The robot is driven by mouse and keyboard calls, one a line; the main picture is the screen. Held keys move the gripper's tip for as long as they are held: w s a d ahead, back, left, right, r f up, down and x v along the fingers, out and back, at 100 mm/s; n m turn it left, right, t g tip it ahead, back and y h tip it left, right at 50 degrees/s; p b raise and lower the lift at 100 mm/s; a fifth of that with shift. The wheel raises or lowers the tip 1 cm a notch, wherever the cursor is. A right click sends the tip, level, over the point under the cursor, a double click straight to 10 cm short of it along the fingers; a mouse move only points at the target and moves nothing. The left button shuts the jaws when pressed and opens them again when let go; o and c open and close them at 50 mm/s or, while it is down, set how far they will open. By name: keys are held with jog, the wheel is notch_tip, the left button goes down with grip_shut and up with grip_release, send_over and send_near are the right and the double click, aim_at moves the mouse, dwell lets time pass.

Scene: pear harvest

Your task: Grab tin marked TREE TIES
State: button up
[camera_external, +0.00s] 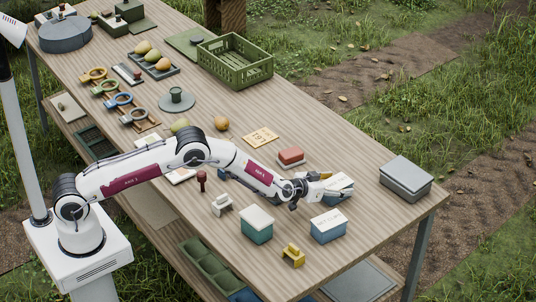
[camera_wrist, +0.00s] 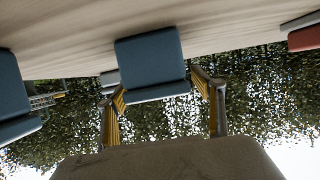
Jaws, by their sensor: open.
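Several small lidded tins stand on the table; their lettering is too small to read, so I cannot tell which is marked TREE TIES. A blue tin with a pale lid (camera_external: 342,184) is just beyond my gripper (camera_external: 317,187), partly hidden by it. In the wrist view, a blue tin (camera_wrist: 150,60) shows ahead, between the two yellow-padded fingers of my open gripper (camera_wrist: 163,90). The gripper holds nothing, and whether a finger touches the tin is unclear. Another blue tin (camera_external: 328,228) stands nearer the front edge, with a green tin (camera_external: 257,229) to its left.
A red tin (camera_external: 291,159) stands behind my gripper and a grey box (camera_external: 406,178) at the right end. A yellow object (camera_external: 293,256) and a small grey-white item (camera_external: 222,206) lie near the front edge. A green crate (camera_external: 235,62) is at the back.

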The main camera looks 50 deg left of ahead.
aim_at(337, 182)
dwell(0.4)
jog(key=c, duration=1.3)
jog(key=shift+c, duration=0.2)
jog(key=shift+r, duration=0.15)
jog(key=shift+r, duration=4.9)
